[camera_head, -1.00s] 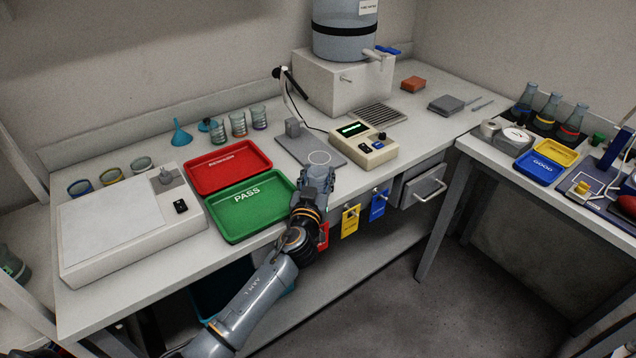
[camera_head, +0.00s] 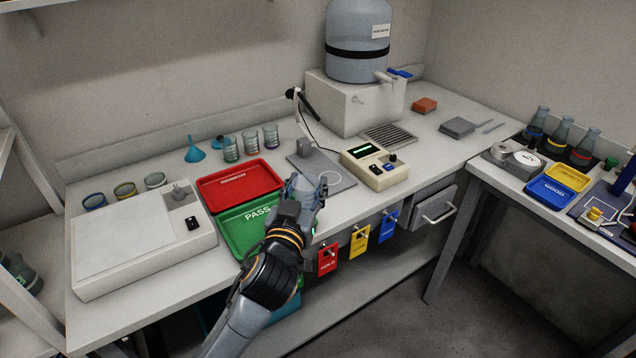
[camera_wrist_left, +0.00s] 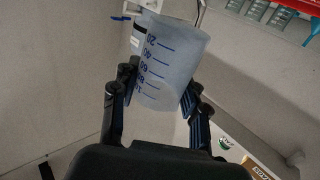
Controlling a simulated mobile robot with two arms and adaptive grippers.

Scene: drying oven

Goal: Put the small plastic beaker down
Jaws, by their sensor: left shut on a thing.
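The small plastic beaker (camera_wrist_left: 168,65) is translucent with blue volume marks. In the left wrist view it sits between the two black fingers of my left gripper (camera_wrist_left: 160,92), which is shut on it. In the head view the left gripper (camera_head: 302,195) is over the front of the bench, at the right edge of the green PASS tray (camera_head: 230,238). There the beaker (camera_head: 308,184) shows only partly beyond the fingers, near the grey plate with a white ring (camera_head: 330,177). I cannot tell whether it touches a surface. My right gripper is not in view.
A cream control box (camera_head: 375,168) stands right of the plate. A red tray (camera_head: 238,184) lies behind the green one. Glass beakers (camera_head: 251,142) stand at the back. A white flat-topped device (camera_head: 140,235) fills the left.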

